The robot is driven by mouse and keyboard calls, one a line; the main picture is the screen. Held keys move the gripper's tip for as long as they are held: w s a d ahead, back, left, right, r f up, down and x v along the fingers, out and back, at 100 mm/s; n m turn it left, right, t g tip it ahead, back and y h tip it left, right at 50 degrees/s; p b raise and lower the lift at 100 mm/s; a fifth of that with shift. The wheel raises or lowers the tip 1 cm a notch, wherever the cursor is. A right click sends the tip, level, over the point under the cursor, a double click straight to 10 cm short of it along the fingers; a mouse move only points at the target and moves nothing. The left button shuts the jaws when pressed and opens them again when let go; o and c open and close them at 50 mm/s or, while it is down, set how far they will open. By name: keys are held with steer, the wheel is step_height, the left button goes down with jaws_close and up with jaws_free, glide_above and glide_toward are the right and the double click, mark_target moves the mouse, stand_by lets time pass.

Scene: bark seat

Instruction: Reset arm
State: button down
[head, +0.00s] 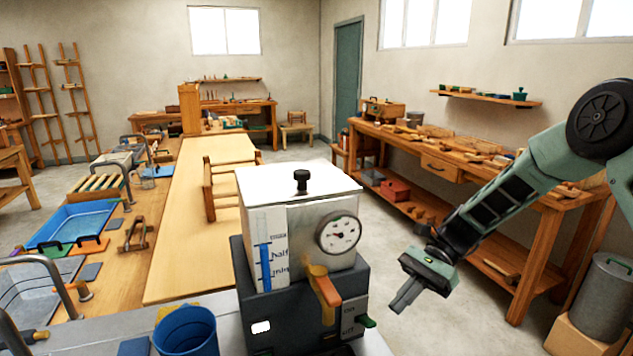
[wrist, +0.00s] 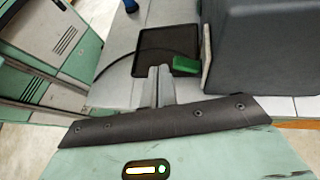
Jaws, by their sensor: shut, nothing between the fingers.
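My arm reaches in from the right in the head view, bent down at the wrist. My gripper (head: 407,296) is shut and empty, in the air to the right of a white and dark grey machine (head: 300,225) with a dial and a level gauge. In the wrist view my gripper (wrist: 161,72) shows its two fingers together, pointing at a dark tray (wrist: 167,42) on the counter. The machine's grey side (wrist: 262,50) and a green piece (wrist: 185,65) are just right of the fingers in that view. I cannot tell whether the fingers touch anything.
A blue bucket (head: 185,330) stands left of the machine. A long wooden bench (head: 205,235) with a blue tray (head: 75,223) runs along the left. A workbench (head: 450,165) with tools stands at the right, and a grey bin (head: 603,297) at the far right. Open floor lies between.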

steer(key=s+a+r+n+t+h, duration=0.1)
steer(key=s+a+r+n+h, duration=0.3)
steer(key=s, duration=0.3)
steer(key=s+a+r+n+t+h, duration=0.1)
steer(key=s+a+r+n+h, duration=0.15)
steer(key=s+n, duration=0.45)
steer(key=s+d+r+n+t+h, duration=0.1)
steer(key=s+n+t, duration=0.1)
steer(key=s+n, duration=0.2)
steer(key=s+d+r+n+t+h, duration=0.1)
steer(key=s+n, duration=0.3)
steer(key=s, duration=0.4)
steer(key=shift+s+d+r+n+t+h, duration=0.3)
steer(key=shift+r+n+t+h, duration=0.15)
steer(key=shift+r+t, duration=0.35)
